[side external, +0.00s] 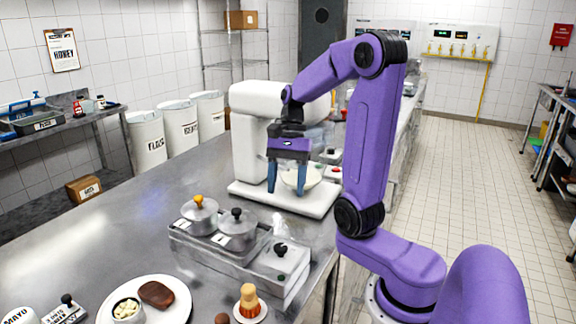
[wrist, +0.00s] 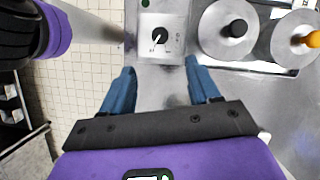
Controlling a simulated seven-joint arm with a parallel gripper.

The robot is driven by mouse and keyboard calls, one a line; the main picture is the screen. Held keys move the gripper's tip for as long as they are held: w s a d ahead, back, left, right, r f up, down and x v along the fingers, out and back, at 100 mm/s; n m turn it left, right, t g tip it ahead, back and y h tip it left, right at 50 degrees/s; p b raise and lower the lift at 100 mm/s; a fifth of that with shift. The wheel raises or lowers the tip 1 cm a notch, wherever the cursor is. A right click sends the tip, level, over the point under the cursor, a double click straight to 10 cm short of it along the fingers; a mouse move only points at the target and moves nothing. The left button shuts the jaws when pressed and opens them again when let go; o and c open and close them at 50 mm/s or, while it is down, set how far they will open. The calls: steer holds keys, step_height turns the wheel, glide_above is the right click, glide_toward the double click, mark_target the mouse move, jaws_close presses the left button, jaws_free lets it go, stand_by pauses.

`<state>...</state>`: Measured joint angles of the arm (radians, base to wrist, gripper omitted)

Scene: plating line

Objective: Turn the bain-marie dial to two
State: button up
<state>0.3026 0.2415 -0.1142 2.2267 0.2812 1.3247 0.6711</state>
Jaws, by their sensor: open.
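The bain-marie (side external: 215,252) is a grey metal unit on the steel counter, with two lidded pots. Its dial (side external: 281,249) is a black knob on the light box at its right end. In the wrist view the dial (wrist: 160,38) sits on a white face with small marks; I cannot read its setting for sure. My gripper (side external: 286,188) points down with two blue fingers apart and empty. It is above and behind the dial in the side view. In the wrist view the gripper (wrist: 159,70) has the dial ahead, between the lines of its fingers, untouched.
One pot lid has an orange knob (side external: 198,201), the other a black knob (side external: 236,213). A white mixer (side external: 255,120) with a bowl stands behind the bain-marie, close to my gripper.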

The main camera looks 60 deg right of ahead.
steer(key=shift+v, duration=2.1)
steer(key=s+a+f+n+h, duration=0.2)
steer(key=a+n, duration=0.3)
steer(key=n, duration=0.2)
steer(key=s+a+f+n+h, duration=0.1)
steer(key=s+a+f+n, duration=0.15)
steer(key=a+n, duration=0.45)
steer(key=s+a+f+n, duration=0.1)
steer(key=s+a+n, duration=0.1)
steer(key=s+n, duration=0.3)
steer(key=s+a+f+n+t, duration=0.1)
steer(key=s+f+n, duration=0.1)
steer(key=s+n, duration=0.3)
steer(key=n, duration=0.3)
steer(key=shift+s+a+f+n+h, duration=0.3)
steer(key=shift+s+a+n+h, duration=0.05)
steer(key=shift+n+h, duration=0.05)
